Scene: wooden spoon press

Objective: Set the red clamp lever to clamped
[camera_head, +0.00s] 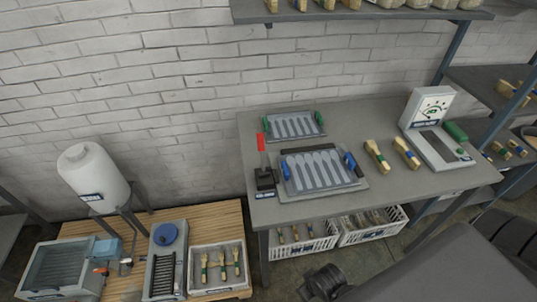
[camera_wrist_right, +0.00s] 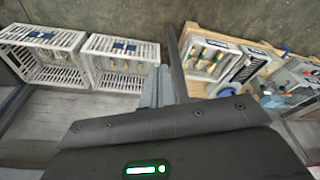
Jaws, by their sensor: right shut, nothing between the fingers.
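The red clamp lever (camera_head: 261,143) stands near upright at the left end of the grey table, rising from a black base (camera_head: 266,181) with a small label at its front. Beside it on the right is the slotted press mould (camera_head: 320,172) with blue side handles. In the head view my dark right arm comes in at the lower right, well away from the lever. In the right wrist view my right gripper (camera_wrist_right: 158,88) looks shut and empty, below table height; the lever is not in that view. My left gripper is in neither view.
A green-handled mould (camera_head: 291,124) lies behind the press. Wooden spoon bundles (camera_head: 377,155) and a dial scale (camera_head: 436,120) stand to the right. White crates (camera_head: 304,240) sit under the table. A wooden pallet (camera_head: 226,213) with trays is at the left.

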